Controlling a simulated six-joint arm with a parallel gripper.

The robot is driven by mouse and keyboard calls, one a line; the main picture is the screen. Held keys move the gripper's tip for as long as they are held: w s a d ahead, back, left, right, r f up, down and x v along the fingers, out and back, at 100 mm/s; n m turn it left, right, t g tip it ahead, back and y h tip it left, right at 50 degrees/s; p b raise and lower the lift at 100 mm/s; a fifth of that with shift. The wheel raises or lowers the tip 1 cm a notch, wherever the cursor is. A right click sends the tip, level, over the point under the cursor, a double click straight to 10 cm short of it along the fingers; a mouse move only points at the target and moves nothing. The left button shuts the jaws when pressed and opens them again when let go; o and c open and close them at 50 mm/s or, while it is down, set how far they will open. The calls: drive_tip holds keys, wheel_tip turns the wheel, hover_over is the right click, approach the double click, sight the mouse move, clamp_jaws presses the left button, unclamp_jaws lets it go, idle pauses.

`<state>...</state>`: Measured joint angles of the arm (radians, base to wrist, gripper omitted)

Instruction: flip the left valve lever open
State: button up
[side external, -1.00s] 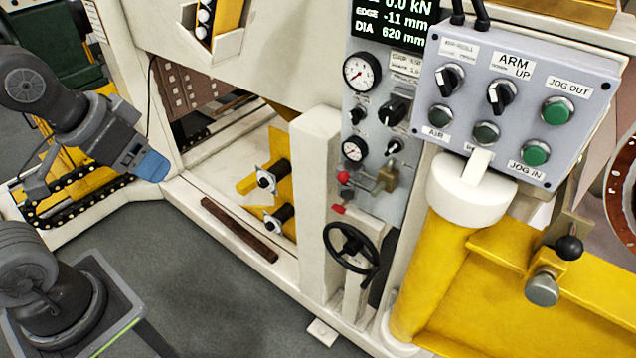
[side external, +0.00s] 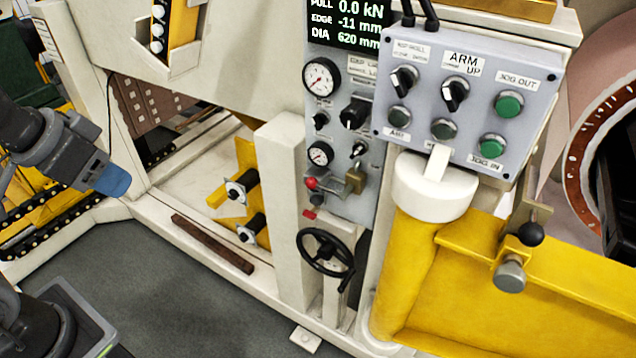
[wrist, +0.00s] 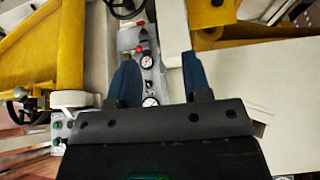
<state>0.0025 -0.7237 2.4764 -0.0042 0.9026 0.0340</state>
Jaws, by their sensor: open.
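A valve with a red-knobbed lever (side external: 311,183) sits low on the left of the grey gauge panel (side external: 365,75). A brass-coloured valve piece (side external: 355,180) is to its right. Their exact lever angles are too small to tell. My gripper (side external: 113,182), with blue fingertips, is at the far left, well apart from the panel. In the wrist view my gripper (wrist: 160,75) is open and empty, its two blue fingers spread. The gauge panel shows between and beyond them, with a small red part (wrist: 138,48) near its upper end.
A black handwheel (side external: 325,252) stands below the valves, beside a cream post (side external: 285,210). A grey button box (side external: 465,105) on a yellow column (side external: 410,260) is to the right. Two pegs (side external: 240,190) project left of the post. Open floor (side external: 180,290) lies in front.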

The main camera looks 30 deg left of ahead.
drive_tip(key=w+m, duration=0.1)
drive_tip(key=w, duration=0.1)
drive_tip(key=w+r+m, duration=0.1)
drive_tip(key=w, duration=0.1)
drive_tip(key=w+d+r+m, duration=0.1)
drive_tip(key=shift+w+d+r+m+g+h, duration=0.1)
drive_tip(key=shift+w+r+m+g+h, duration=0.05)
drive_tip(key=shift+w+m+g+h, duration=0.2)
drive_tip(key=c, duration=0.4)
drive_tip(key=w+m, duration=0.1)
drive_tip(key=w, duration=0.1)
drive_tip(key=w+d+m, duration=0.1)
drive_tip(key=w, duration=0.2)
drive_tip(key=w+d+m+g, duration=0.1)
drive_tip(key=w+m, duration=0.1)
drive_tip(key=shift+w+r+h, duration=0.25)
drive_tip(key=shift+w+r, duration=0.05)
drive_tip(key=shift+r, duration=0.1)
clamp_jaws()
drive_tip(key=w+d+f+m, duration=0.2)
drive_tip(key=w+m, duration=0.1)
drive_tip(key=w, duration=0.2)
drive_tip(key=w+d+f+m+g, duration=0.1)
drive_tip(key=w+f+m, duration=0.1)
drive_tip(key=w, duration=0.3)
drive_tip(key=w+d+f+m+h, duration=0.1)
drive_tip(key=w+d+f+m, duration=0.1)
drive_tip(key=w+m, duration=0.2)
drive_tip(key=shift+w+d+f+m+g, duration=0.35)
drive_tip(key=shift+w, duration=0.45)
